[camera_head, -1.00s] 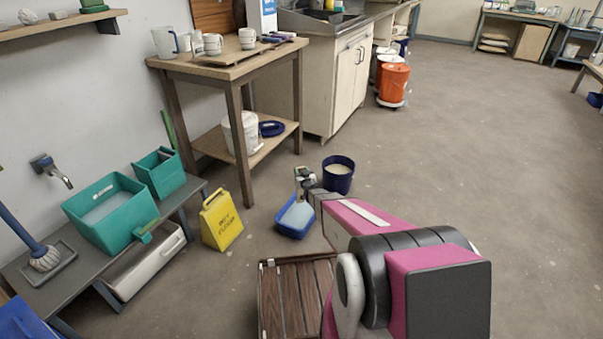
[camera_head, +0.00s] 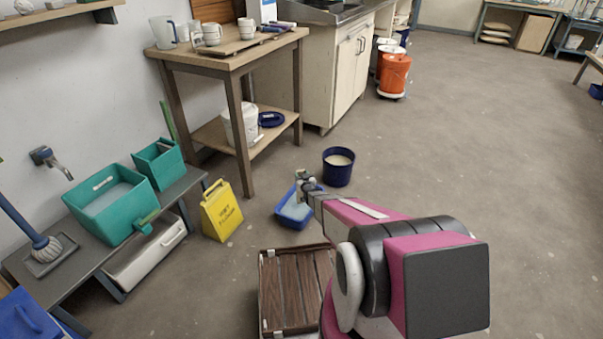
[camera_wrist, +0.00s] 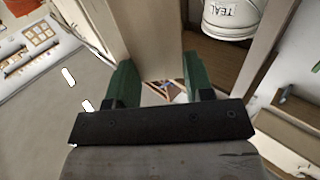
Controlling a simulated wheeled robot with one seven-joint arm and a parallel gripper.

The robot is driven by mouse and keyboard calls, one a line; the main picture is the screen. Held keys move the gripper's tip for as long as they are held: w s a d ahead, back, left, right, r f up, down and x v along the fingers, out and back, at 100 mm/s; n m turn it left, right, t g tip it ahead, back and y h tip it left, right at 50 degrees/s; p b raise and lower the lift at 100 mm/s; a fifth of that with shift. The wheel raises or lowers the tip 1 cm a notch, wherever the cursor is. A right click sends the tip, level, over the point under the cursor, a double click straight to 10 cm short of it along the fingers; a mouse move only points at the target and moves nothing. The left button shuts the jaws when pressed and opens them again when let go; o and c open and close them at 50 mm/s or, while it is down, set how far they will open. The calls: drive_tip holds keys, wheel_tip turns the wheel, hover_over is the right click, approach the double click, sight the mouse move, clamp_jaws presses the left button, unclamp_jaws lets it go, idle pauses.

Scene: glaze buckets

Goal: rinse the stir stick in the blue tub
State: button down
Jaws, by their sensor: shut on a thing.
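The blue tub (camera_head: 286,218) stands on the floor with pale bluish water in it. My gripper (camera_head: 304,180) is above the tub's far part in the head view. In the wrist view, its green fingers (camera_wrist: 158,78) are closed on a pale, flat strip (camera_wrist: 150,40), which looks like the stir stick. The stick is hard to make out in the head view, and I cannot tell whether its lower end touches the water. A dark blue bucket (camera_head: 337,176) of cream liquid stands just behind and to the right of the tub.
A yellow floor sign (camera_head: 221,212) stands left of the tub. A slatted wooden crate (camera_head: 262,290) is in front. A wooden table (camera_head: 246,150) holds a white bucket (camera_head: 243,128) on its lower shelf; this bucket, marked TEAL, shows in the wrist view (camera_wrist: 232,18). Floor at right is clear.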

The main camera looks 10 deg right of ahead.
drive_tip(key=shift+f, duration=2.4)
drive_tip(key=shift+w+d, duration=0.1)
